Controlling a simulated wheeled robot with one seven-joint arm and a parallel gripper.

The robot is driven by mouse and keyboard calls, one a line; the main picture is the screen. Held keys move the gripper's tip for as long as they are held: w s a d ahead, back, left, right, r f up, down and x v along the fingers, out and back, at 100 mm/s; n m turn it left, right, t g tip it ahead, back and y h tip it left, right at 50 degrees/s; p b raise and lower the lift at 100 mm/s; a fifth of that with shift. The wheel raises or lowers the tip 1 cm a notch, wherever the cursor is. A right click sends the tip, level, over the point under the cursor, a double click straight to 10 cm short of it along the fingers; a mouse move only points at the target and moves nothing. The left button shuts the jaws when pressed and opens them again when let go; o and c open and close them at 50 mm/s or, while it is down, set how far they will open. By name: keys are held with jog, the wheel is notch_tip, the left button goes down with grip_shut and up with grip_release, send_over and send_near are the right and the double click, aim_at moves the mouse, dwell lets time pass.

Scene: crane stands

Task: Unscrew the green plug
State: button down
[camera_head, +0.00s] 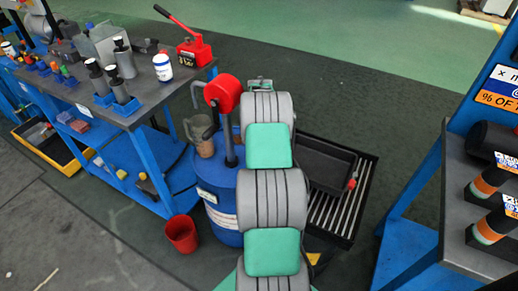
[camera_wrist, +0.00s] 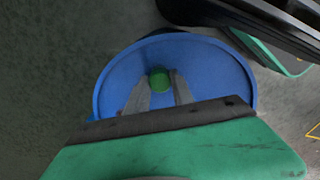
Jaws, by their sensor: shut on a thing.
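The green plug (camera_wrist: 159,80) shows in the wrist view on the blue drum top (camera_wrist: 215,67). My gripper (camera_wrist: 157,86) is shut on the plug, with one grey finger on each side of it. In the head view the blue drum (camera_head: 220,208) stands in the middle, partly hidden behind my arm. The plug and my gripper are hidden there by my arm.
A red hand pump (camera_head: 224,94) stands on the drum, with a jug (camera_head: 203,140) beside it. A red bucket (camera_head: 182,234) is on the floor at left. A black tray (camera_head: 322,166) lies on a grate (camera_head: 345,205) at right. A workbench (camera_head: 130,110) stands at left and a blue-framed stand (camera_head: 415,225) at right.

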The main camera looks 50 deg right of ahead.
jog(key=shift+r, duration=0.1)
dwell(0.5)
jog(key=n, duration=0.4)
jog(key=shift+n, duration=0.6)
jog(key=n, duration=0.2)
jog(key=shift+r+n, duration=0.1)
jog(key=shift+n, duration=0.2)
jog(key=n, duration=0.2)
jog(key=shift+n, duration=0.3)
